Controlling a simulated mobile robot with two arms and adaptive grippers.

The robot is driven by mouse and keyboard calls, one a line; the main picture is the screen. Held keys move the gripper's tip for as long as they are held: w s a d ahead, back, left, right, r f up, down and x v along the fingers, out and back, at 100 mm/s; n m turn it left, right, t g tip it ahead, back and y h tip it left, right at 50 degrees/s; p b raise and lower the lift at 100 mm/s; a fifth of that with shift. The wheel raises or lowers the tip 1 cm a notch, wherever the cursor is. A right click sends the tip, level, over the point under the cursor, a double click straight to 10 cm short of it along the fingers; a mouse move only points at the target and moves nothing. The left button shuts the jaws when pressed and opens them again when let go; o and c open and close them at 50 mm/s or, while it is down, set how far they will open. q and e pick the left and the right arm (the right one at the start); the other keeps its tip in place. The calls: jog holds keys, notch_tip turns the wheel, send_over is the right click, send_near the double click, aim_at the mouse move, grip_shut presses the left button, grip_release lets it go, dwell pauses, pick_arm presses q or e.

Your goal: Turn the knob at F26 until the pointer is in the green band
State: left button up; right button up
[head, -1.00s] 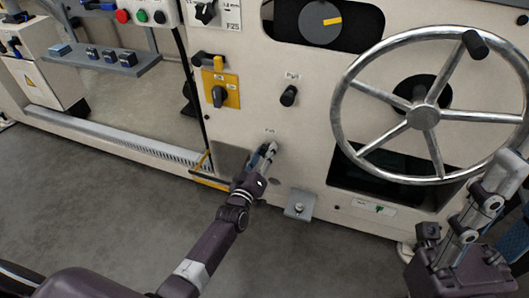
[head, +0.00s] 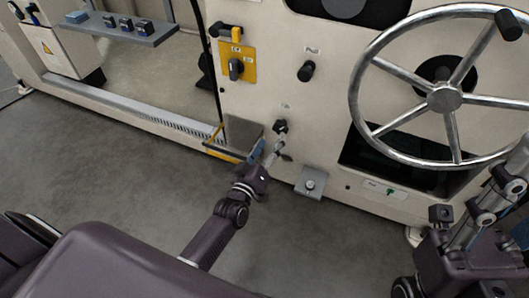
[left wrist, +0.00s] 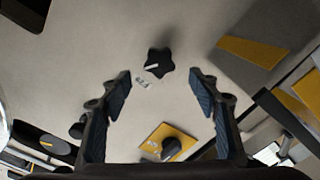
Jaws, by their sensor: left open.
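The black star-shaped knob (left wrist: 158,62) sits on the cream panel in the left wrist view, with a small white mark on it and a label beside it too blurred to read. In the head view the knob (head: 281,126) shows just above my left gripper (head: 274,154). My left gripper is open, its two blue-padded fingers (left wrist: 164,88) apart in the wrist view, with the knob beyond and between their tips, not gripped. A small white plate with a green mark (head: 386,190) is low on the panel; I cannot make out a pointer. My right arm's end (head: 480,215) is at the right; its jaws are unclear.
A large metal handwheel (head: 444,99) stands out at the right. A black pull knob (head: 306,71) and a yellow-plated rotary switch (head: 236,69) are above. A grey bracket (head: 310,183) sticks out low on the panel. The grey floor in front is clear.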

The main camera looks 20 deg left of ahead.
pick_arm(q)
jog(key=s, duration=0.5)
jog(key=shift+a, duration=0.1)
dwell(0.3)
